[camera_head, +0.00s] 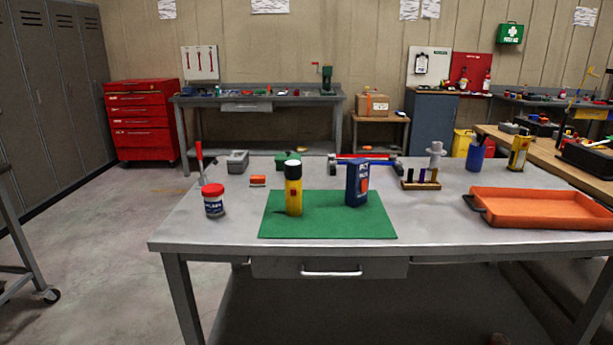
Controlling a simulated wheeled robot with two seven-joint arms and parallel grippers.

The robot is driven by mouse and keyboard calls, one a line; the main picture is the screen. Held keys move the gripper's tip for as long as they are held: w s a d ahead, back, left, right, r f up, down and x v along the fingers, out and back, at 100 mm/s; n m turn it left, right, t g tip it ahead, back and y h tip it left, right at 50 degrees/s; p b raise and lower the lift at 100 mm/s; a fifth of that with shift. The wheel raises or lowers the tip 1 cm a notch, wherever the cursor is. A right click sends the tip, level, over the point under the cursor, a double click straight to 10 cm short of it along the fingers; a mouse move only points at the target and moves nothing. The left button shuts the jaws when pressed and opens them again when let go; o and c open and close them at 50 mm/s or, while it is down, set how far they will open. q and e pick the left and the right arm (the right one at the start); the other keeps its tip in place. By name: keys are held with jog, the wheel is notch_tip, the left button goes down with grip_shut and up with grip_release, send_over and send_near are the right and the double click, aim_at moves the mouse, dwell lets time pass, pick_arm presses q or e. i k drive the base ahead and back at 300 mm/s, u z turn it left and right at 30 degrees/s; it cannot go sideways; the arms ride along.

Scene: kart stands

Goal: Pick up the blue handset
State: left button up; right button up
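The blue handset (353,185) stands upright on the green mat (330,222), right of the mat's middle. It is box-shaped, with pale lettering on its front and an orange patch on its right side. A yellow cylinder with a black and white top (293,192) stands to its left on the same mat, with a clear gap between them. Neither of my grippers is in view.
The mat lies on a grey metal table (220,238). A small rack (421,185) stands behind right, and an orange tray (540,222) lies at right. The mat's front is clear.

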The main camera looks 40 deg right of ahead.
aim_at(358, 169)
jog(key=z, duration=0.5)
jog(key=i, duration=0.9)
jog(key=z, duration=0.9)
